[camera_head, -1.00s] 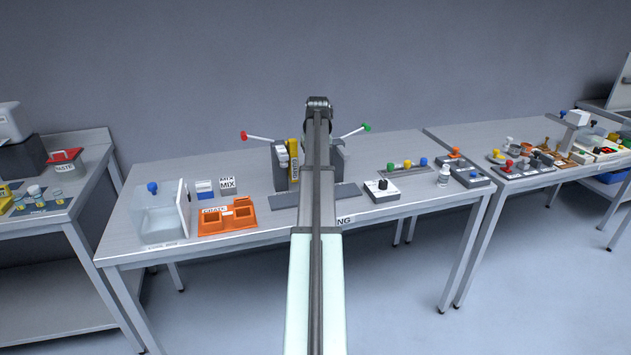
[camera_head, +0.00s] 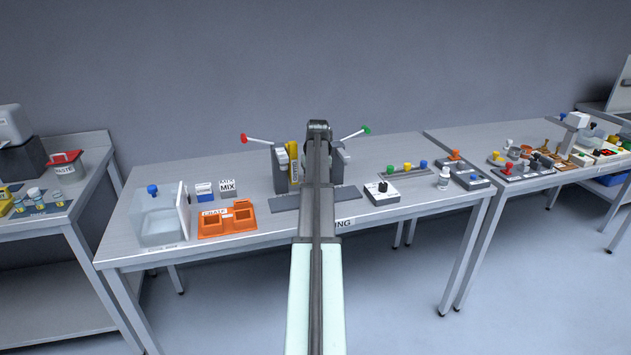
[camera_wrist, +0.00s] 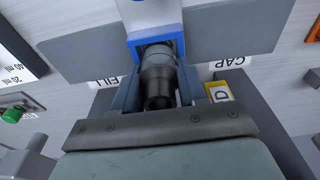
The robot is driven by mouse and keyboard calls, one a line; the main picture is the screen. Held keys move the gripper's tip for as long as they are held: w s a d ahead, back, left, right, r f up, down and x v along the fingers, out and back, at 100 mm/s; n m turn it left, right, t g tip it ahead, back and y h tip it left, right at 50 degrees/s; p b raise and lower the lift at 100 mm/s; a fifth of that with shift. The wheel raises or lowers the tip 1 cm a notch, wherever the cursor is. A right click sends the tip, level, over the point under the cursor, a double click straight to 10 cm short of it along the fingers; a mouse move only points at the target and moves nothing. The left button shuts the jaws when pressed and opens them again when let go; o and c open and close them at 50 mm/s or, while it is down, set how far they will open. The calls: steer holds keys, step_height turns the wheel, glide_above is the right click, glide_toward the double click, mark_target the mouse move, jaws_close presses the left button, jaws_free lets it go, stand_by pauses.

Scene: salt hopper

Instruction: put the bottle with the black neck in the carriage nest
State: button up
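The bottle, a dark grey cylinder with a black neck (camera_wrist: 158,80), is between the fingers of my gripper (camera_wrist: 160,88) in the wrist view. The fingers flank it closely on both sides and appear shut on it. Its far end meets a blue, U-shaped bracket (camera_wrist: 180,44), which looks like the carriage nest, between the FILL and CAP labels. I cannot tell whether the bottle is seated in it or just above it. In the head view my arm hides bottle, nest and fingers.
A FILL label (camera_wrist: 106,82) and a CAP label (camera_wrist: 230,62) flank the bracket. The station has red-knobbed (camera_head: 243,138) and green-knobbed (camera_head: 366,130) levers. An orange crate (camera_head: 228,230) and a clear bin (camera_head: 158,226) stand left.

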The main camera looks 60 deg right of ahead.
steer(key=o, duration=0.5)
steer(key=shift+c, duration=0.2)
step_height(320, 180, up, 12)
steer(key=s+a, duration=0.1)
steer(key=shift+r, duration=0.15)
stand_by(0.4)
